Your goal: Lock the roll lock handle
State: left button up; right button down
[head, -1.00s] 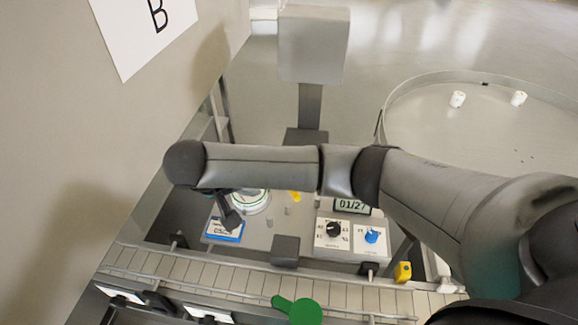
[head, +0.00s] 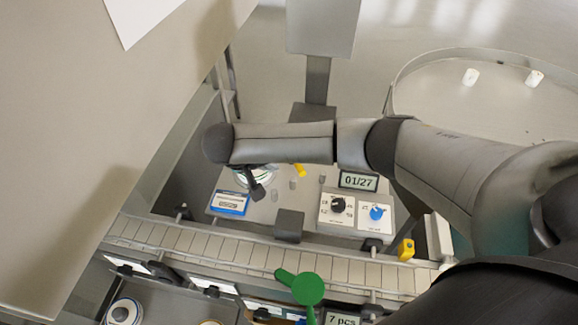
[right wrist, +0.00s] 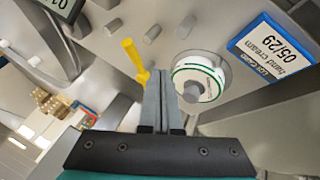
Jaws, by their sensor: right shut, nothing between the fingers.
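The yellow handle (head: 300,170), which I take to be the roll lock handle, shows beyond my right forearm in the head view. In the right wrist view the yellow handle (right wrist: 134,58) sticks out at a slant, its lower end beside the left side of the fingers. A white roll with a green ring (right wrist: 199,80) and a grey hub sits just right of the fingers; it is mostly hidden in the head view. My right gripper (right wrist: 162,82) is shut and empty, between handle and roll; whether it touches the handle I cannot tell. My left gripper is out of view.
A blue-edged hand cream label (right wrist: 272,48) is on the panel beside the roll. Grey pegs (right wrist: 152,33) stick out near the handle. Two knob dials (head: 338,205), a 01/27 display (head: 358,181), a green knob (head: 307,288) and a conveyor (head: 230,246) lie nearby.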

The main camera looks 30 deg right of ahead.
jog(key=d+f, duration=0.2)
jog(key=d, duration=0.1)
jog(key=d+f, duration=0.1)
jog(key=d, duration=0.1)
jog(key=shift+p, duration=0.4)
jog(key=shift+w, duration=0.1)
